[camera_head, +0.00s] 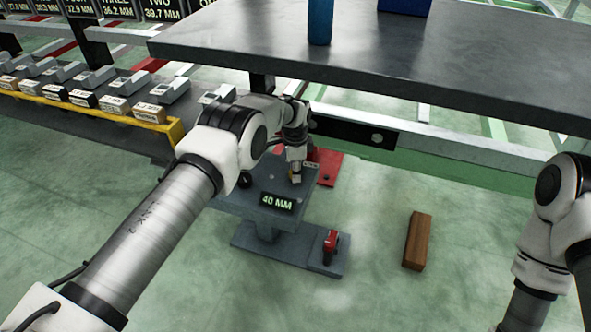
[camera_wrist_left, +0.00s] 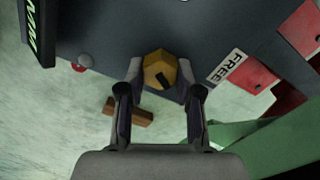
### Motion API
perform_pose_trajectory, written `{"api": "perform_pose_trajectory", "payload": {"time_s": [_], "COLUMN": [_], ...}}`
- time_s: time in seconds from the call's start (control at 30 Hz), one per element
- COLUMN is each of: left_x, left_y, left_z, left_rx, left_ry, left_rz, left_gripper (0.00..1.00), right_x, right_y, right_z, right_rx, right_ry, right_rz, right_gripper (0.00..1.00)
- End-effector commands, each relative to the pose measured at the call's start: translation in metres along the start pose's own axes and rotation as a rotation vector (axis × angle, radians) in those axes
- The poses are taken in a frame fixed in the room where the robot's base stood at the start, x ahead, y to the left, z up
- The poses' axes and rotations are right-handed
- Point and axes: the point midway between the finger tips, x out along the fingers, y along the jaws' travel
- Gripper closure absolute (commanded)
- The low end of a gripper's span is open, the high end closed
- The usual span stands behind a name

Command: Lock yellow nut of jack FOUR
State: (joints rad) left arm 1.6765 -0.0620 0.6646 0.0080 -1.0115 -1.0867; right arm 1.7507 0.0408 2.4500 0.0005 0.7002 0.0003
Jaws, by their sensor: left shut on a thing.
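The yellow nut (camera_wrist_left: 158,70) is a hex shape with a dark mark on its top, in the middle of the left wrist view. My left gripper (camera_wrist_left: 160,80) is shut on it, one finger on each side. In the head view my left gripper (camera_head: 296,172) points down at the top of the grey jack (camera_head: 235,204), and the nut is mostly hidden there. The jack's display (camera_head: 278,202) reads 40 MM.
A grey deck (camera_head: 450,62) hangs over the area behind the jack. A red switch (camera_head: 331,241) stands on the jack's lower plate. A brown block (camera_head: 417,241) lies on the green floor to the right. A rack with a yellow edge (camera_head: 90,112) holds several small blocks at left.

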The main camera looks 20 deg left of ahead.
Motion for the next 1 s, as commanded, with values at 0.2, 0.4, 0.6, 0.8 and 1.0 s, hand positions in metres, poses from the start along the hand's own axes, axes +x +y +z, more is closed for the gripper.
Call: {"api": "perform_pose_trajectory", "payload": {"time_s": [0.2, 0.4, 0.6, 0.8, 1.0], "left_x": [0.0015, 0.0016, 0.0017, 0.0017, 0.0016], "left_y": [0.0013, 0.0014, 0.0014, 0.0013, 0.0012], "left_z": [0.001, 0.0011, 0.0012, 0.0012, 0.0012], "left_rx": [0.129, 0.193, 0.215, 0.216, 0.216], "left_ry": [-0.003, -0.003, -0.003, -0.003, -0.002], "left_rz": [0.004, 0.004, 0.003, 0.003, 0.003], "left_gripper": [1.0, 1.0, 1.0, 1.0, 0.41], "right_x": [-0.0008, -0.0011, -0.0012, -0.0012, -0.0012], "right_y": [0.0, -0.0001, -0.0001, 0.0, -0.0001], "right_z": [0.0001, 0.0001, 0.0001, 0.0001, 0.0001], "right_rx": [0.0, 0.0, 0.0, 0.0, 0.0], "right_ry": [0.0, 0.0, 0.0, 0.0, 0.0], "right_rz": [0.0, 0.0, 0.0, 0.0, 0.0], "right_gripper": [1.0, 1.0, 1.0, 1.0, 1.0]}}
